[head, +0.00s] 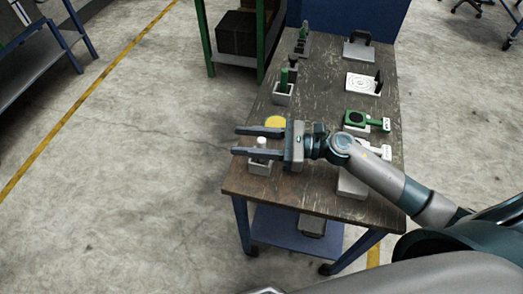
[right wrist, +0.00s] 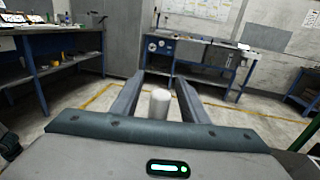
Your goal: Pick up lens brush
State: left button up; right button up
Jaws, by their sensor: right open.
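A white, round-topped upright piece, which looks like the lens brush (head: 261,142), stands in a small white holder (head: 260,168) near the table's front left corner. It also shows in the right wrist view as a pale cylinder (right wrist: 159,103). My right gripper (head: 237,141) is open and level, pointing left. Its two fingers lie either side of the white piece, and a gap shows beside it in the right wrist view (right wrist: 161,76). The brush's lower part is hidden by the near finger and the holder. My left gripper is not in view.
The worn wooden table (head: 325,90) also bears a yellow disc (head: 275,121) just behind the gripper, a green-handled item in a white holder (head: 283,93), a green device (head: 362,121) and a white target plate (head: 361,83). Open floor lies left of the table.

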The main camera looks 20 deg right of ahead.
dwell(0.4)
grip_shut()
notch_tip(320, 180, up, 10)
jog(key=shift+b, duration=0.4)
dwell(0.4)
dwell(0.4)
